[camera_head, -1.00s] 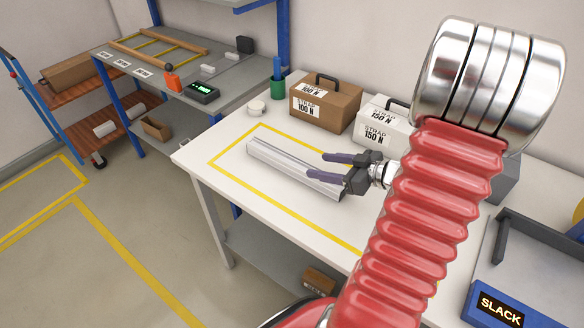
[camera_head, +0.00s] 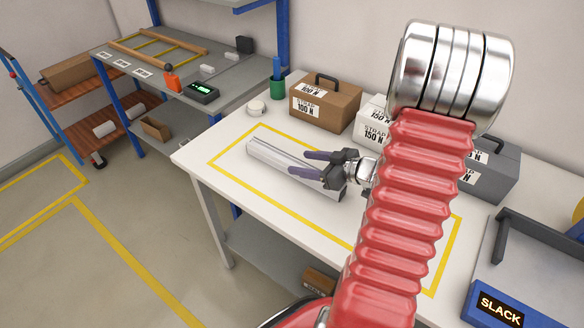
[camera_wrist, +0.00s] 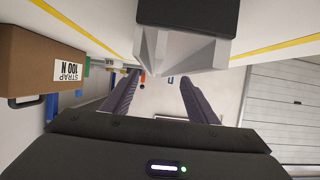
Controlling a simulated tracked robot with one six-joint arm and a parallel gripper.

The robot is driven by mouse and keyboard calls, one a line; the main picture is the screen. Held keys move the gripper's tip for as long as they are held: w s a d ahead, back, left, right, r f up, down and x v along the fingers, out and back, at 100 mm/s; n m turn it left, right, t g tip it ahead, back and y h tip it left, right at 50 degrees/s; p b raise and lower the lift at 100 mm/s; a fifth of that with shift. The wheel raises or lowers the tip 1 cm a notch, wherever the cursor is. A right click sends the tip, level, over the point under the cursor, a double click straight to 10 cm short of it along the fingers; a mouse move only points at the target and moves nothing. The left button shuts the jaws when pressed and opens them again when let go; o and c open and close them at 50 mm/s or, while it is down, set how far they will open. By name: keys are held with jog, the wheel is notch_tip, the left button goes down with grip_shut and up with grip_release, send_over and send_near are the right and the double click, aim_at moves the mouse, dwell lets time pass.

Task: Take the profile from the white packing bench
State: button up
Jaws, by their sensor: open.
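The profile (camera_head: 276,158) is a long, silvery grooved bar lying on the white packing bench (camera_head: 222,135), inside a yellow outline. My gripper (camera_head: 300,163) is open, its two dark purple fingers over the right part of the profile in the head view. The fingers hide part of the bar, and I cannot tell whether they touch it. In the wrist view a pale grey faceted shape, which looks like the profile (camera_wrist: 180,52), is at the top centre. The open fingers (camera_wrist: 159,74) lie below it in that picture, with nothing visible between them.
A brown strap case (camera_head: 325,100), a white case (camera_head: 371,130) and a grey case (camera_head: 492,170) stand along the back of the bench. A white roll (camera_head: 257,108) and a green cup (camera_head: 278,88) are near the far corner. A blue SLACK unit (camera_head: 500,305) is at lower right.

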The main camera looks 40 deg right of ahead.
aim_at(295, 162)
jog(key=x, duration=0.5)
jog(key=shift+s, duration=0.1)
jog(key=shift+c, duration=0.7)
grip_shut()
